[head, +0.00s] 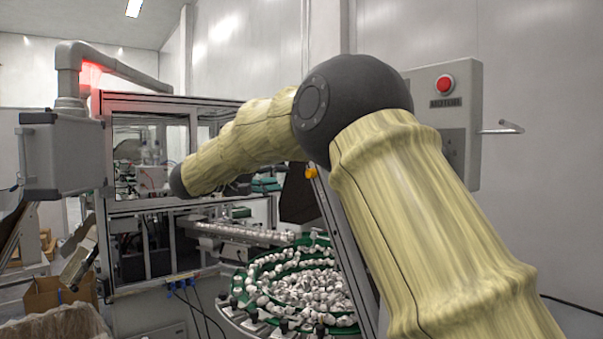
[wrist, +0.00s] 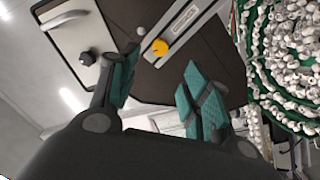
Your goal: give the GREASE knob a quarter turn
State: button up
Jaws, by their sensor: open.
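A yellow knob (wrist: 160,47) sits on a pale strip beside a dark panel in the wrist view. It also shows as a small orange-yellow spot (head: 311,172) in the head view. A black knob (wrist: 88,58) stands on a light plate to its left in the wrist view. I cannot read a GREASE label at either knob. My gripper (wrist: 162,84) is open, with teal finger pads apart and nothing between them. The yellow knob appears beyond the gap between the fingertips, not touched. In the head view my gripper (head: 265,185) is small and partly hidden behind my arm.
A round feeder bowl (head: 300,285) full of white caps is below the yellow knob, and at the right in the wrist view. A grey box with a red button (head: 445,84) is on the right. A framed machine (head: 150,205) stands at the left.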

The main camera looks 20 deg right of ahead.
aim_at(308, 173)
jog(key=p+x, duration=0.2)
jog(key=x, duration=0.7)
jog(key=shift+d, duration=0.2)
jog(key=c, duration=1)
